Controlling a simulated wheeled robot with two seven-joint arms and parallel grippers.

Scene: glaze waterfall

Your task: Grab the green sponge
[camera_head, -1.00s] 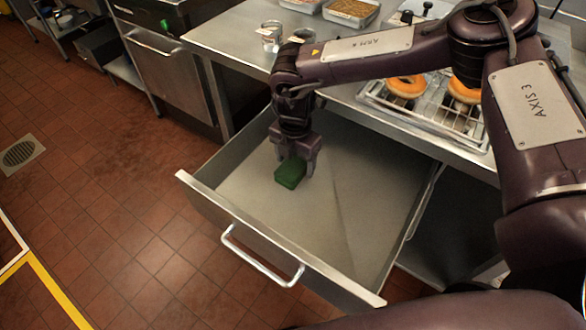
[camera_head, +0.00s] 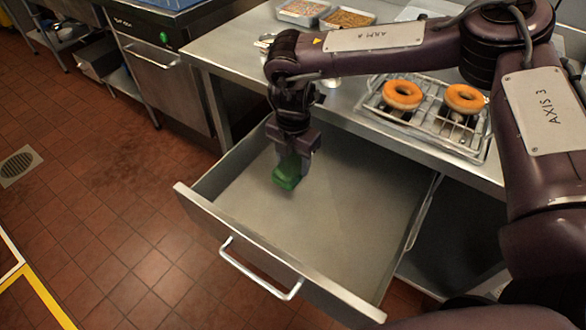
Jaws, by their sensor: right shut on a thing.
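The green sponge (camera_head: 287,174) is a small dark green block in the open metal drawer (camera_head: 350,240). My right gripper (camera_head: 292,166) points down from above and is shut on the sponge, with its fingers along the sponge's upper part. I cannot tell for sure whether the sponge is clear of the drawer floor. The left gripper is out of view.
The drawer is otherwise empty, with a bar handle (camera_head: 260,270) on its front. On the steel counter above, two orange-glazed donuts (camera_head: 403,95) sit on a wire rack (camera_head: 440,125). Trays of toppings (camera_head: 346,18) stand farther back. The tiled floor at left is clear.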

